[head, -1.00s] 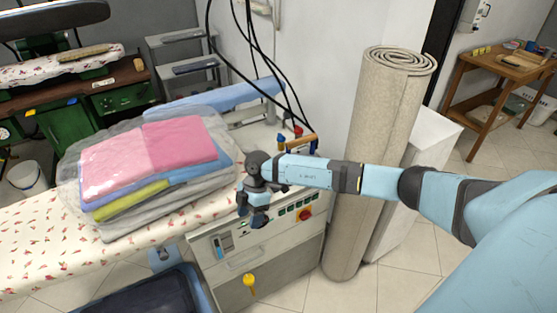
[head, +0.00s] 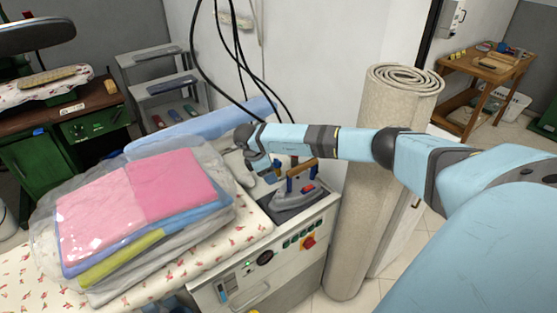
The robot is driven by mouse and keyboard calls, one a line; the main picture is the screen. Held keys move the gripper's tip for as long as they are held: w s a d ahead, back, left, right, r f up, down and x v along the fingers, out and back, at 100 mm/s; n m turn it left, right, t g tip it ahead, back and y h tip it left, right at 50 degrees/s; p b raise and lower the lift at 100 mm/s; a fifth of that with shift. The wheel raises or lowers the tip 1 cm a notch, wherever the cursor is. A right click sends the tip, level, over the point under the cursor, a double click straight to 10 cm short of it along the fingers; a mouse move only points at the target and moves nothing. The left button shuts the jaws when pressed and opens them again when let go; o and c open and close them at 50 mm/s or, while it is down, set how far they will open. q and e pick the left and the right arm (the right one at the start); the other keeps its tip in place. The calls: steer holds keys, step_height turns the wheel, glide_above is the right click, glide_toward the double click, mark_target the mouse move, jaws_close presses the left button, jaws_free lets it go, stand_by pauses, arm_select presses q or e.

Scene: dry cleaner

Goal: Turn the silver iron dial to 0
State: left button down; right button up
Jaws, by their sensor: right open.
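The silver iron (head: 291,196) rests on a dark plate at the right end of the ironing table. It has a brown handle, blue parts and a small red part on top. I cannot make out its dial or any numbers on it. My right gripper (head: 262,172) is open and empty, just left of the iron's handle and close to it. I cannot tell whether it touches the iron. My left gripper is not in view.
Bagged folded laundry (head: 140,205) lies on the flowered ironing board (head: 30,280) at left. A control panel (head: 275,258) with a red switch fronts the table. A rolled carpet (head: 375,190) stands close at right. Black cables (head: 240,75) hang behind.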

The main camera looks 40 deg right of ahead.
mark_target(281, 191)
steer(key=p+x, duration=0.1)
steer(key=x, duration=0.9)
steer(key=shift+w+f, duration=0.15)
steer(key=shift+f, duration=0.05)
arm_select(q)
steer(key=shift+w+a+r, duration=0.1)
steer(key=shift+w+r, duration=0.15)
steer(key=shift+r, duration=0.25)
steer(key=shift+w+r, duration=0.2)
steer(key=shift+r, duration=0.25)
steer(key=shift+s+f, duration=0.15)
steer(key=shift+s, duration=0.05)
arm_select(e)
steer(key=c, duration=0.9)
